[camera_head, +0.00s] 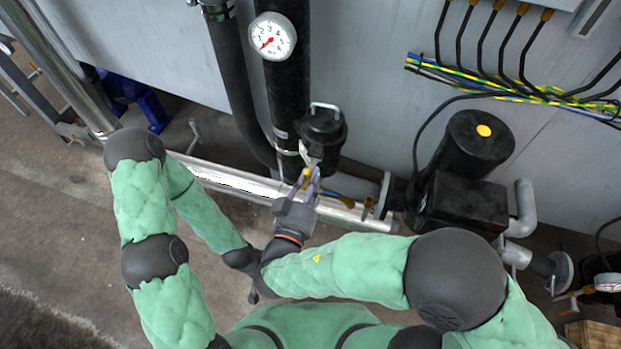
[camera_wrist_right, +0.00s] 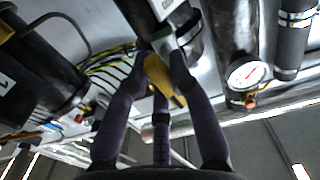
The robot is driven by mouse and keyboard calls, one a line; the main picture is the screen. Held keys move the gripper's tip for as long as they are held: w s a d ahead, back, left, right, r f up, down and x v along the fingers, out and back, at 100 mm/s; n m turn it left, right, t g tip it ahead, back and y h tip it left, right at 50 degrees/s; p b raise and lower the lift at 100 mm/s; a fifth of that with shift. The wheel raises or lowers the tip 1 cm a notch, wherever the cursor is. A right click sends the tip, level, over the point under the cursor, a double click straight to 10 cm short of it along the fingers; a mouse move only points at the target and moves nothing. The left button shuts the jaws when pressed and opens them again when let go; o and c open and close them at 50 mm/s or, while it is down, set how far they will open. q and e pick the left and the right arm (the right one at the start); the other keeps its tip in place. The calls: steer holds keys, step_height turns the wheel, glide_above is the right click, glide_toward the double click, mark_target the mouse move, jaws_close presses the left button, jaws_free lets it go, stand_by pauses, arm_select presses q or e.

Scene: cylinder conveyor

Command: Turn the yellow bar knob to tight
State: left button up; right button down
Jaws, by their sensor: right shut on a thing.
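The yellow bar knob (camera_wrist_right: 159,76) lies between the purple fingers of my right gripper (camera_wrist_right: 160,66) in the right wrist view. The bar is tilted there, and a grey metal part sits just behind it. In the head view my right gripper (camera_head: 313,177) reaches in below the black canister with the wire handle, shut on the knob. Only a small piece of yellow (camera_head: 305,176) shows beside the fingers there. I cannot read the knob's exact angle.
A black canister (camera_head: 322,132) stands close above the gripper. A pressure gauge (camera_head: 271,36) sits on a thick black pipe. A shiny horizontal pipe (camera_head: 235,181) runs behind my arms. A black pump (camera_head: 467,197) stands to the right. Open floor lies at the lower left.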

steer(key=shift+f, duration=0.1)
stand_by(0.3)
steer(key=c, duration=1.1)
jaws_free()
steer(key=shift+a, duration=0.1)
steer(key=v, duration=0.7)
steer(key=shift+s, duration=0.25)
